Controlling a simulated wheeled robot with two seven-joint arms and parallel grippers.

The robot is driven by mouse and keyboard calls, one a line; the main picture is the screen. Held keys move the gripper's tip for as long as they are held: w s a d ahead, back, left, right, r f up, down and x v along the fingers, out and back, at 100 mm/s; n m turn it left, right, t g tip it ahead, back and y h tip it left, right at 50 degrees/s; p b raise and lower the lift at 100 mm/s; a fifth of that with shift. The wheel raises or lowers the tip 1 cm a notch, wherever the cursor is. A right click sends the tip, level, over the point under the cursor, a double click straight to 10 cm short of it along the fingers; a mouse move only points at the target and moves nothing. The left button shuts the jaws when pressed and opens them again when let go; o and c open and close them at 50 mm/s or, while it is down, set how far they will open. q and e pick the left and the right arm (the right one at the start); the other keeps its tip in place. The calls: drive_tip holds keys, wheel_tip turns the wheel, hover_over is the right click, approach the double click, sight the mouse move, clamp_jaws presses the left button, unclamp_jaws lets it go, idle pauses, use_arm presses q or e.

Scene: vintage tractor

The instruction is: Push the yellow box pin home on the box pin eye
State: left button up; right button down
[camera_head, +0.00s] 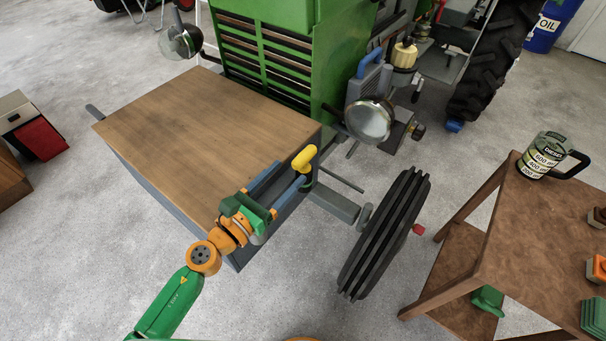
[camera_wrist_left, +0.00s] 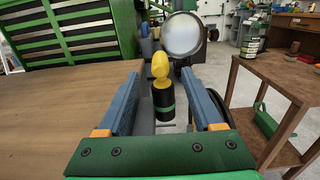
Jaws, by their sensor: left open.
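The yellow box pin (camera_head: 305,157) stands at the front right corner of the wooden-topped box (camera_head: 200,115) on the tractor's front. In the left wrist view its yellow head (camera_wrist_left: 160,68) sits above a dark upright cylinder with a green band (camera_wrist_left: 164,100). I cannot tell whether this cylinder is the box pin eye or part of the pin. My left gripper (camera_head: 291,172) is open, its blue fingers pointing toward the pin. In the left wrist view the pin shows between the two fingers (camera_wrist_left: 160,82), apart from both. My right gripper is out of view.
A round headlamp (camera_head: 370,121) is close behind the pin. A black ribbed wheel (camera_head: 385,235) stands to the right. A brown table (camera_head: 535,220) with a measuring jug (camera_head: 545,155) is farther right. Grey floor lies open at the left.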

sight(306, 156)
use_arm(q)
drive_tip(key=x, duration=0.8)
drive_tip(key=shift+f, duration=0.15)
drive_tip(key=shift+s, duration=0.15)
clamp_jaws()
idle(0.8)
